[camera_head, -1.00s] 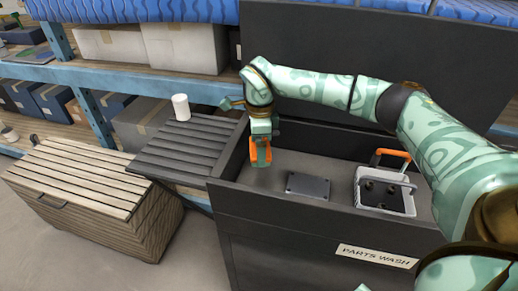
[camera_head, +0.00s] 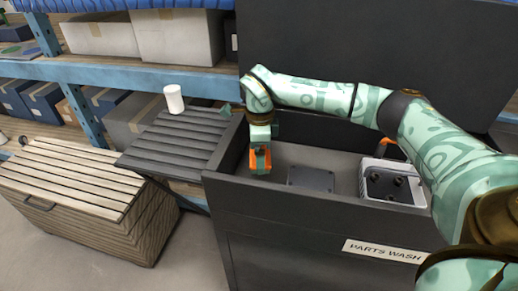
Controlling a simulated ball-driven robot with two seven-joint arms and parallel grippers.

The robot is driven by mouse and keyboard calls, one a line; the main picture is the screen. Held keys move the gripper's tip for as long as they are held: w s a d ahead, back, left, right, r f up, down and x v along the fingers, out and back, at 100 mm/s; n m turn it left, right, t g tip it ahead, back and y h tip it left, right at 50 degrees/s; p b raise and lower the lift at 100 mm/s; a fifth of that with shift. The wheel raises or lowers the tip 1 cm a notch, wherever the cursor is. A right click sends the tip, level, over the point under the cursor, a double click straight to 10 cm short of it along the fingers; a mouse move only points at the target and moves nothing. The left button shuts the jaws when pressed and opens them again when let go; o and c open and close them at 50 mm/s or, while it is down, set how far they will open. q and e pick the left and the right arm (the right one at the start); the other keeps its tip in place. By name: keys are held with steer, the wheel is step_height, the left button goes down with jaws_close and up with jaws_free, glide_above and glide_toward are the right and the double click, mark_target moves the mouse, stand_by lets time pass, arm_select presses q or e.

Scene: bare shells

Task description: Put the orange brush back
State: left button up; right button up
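My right arm crosses from the right, and its gripper (camera_head: 260,161) points down inside the left end of the dark parts-wash basin (camera_head: 300,215). Orange pieces show at the gripper's tip; I cannot tell whether they are its fingers or part of the orange brush. A second orange piece, shaped like a bent handle (camera_head: 391,149), shows at the white-grey caddy (camera_head: 397,190) in the basin's right part, partly hidden by my arm. No brush bristles can be made out. My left gripper is not in view.
A dark flat plate (camera_head: 310,179) lies on the basin floor between gripper and caddy. A slatted dark side shelf (camera_head: 180,145) with a white cup (camera_head: 174,99) adjoins the basin's left. A slatted wooden chest (camera_head: 75,180) stands farther left. Boxes fill blue shelving behind.

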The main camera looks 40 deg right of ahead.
steer(key=shift+f+p, duration=0.15)
steer(key=shift+p, duration=0.5)
stand_by(0.8)
steer(key=shift+f, duration=0.5)
steer(key=shift+f, duration=0.3)
steer(key=shift+f, duration=0.25)
stand_by(0.6)
steer(key=shift+f, duration=0.3)
steer(key=shift+f, duration=0.3)
stand_by(0.6)
steer(key=o, duration=0.7)
steer(key=shift+r, duration=0.1)
